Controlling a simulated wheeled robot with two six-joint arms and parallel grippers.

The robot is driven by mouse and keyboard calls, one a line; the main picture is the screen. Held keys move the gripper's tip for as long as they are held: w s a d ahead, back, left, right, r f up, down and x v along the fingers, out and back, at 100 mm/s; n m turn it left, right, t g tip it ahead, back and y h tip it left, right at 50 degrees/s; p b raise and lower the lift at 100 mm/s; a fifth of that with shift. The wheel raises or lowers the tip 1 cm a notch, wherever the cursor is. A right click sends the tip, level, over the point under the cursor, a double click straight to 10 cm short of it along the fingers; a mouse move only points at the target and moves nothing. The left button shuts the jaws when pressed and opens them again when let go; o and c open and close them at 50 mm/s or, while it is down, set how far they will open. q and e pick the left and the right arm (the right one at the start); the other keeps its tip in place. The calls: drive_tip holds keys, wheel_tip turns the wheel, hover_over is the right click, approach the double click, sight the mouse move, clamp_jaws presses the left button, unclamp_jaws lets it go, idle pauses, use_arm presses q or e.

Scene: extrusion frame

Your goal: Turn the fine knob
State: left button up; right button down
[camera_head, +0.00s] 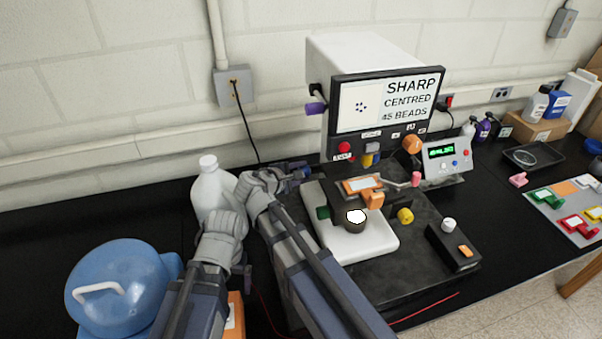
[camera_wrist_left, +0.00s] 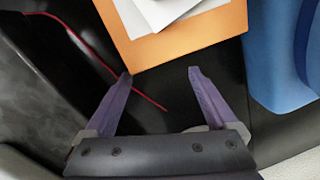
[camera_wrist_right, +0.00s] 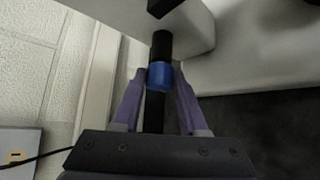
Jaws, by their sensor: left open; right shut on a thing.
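A blue knob (camera_wrist_right: 159,76) sits on a black shaft on the side of the white microscope-like instrument (camera_head: 368,240); it looks like the fine knob. In the right wrist view my right gripper (camera_wrist_right: 160,84) has its purple fingers on either side of the blue knob and is shut on it. In the head view the knob end (camera_head: 300,172) is small and partly hidden by the right gripper. My left gripper (camera_wrist_left: 160,73) is open and empty, low beside an orange box (camera_wrist_left: 190,43). The monitor (camera_head: 388,102) reads "SHARP CENTRED 45 BEADS".
A white jug (camera_head: 208,190) stands left of my right wrist. A blue container (camera_head: 122,285) is at the front left. A black control box (camera_head: 455,245) stands right of the instrument. A thin red cable (camera_wrist_left: 75,38) lies near the left gripper.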

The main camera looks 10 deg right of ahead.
drive_tip(key=shift+s, duration=0.1)
drive_tip(key=shift+c, duration=2.2)
unclamp_jaws()
wheel_tip(320, 180, up, 9)
drive_tip(key=p, duration=0.9)
drive_tip(key=shift+r, duration=0.2)
drive_tip(key=shift+r+p, duration=0.35)
drive_tip(key=shift+p, duration=0.25)
use_arm(q)
wheel_tip(320, 180, up, 10)
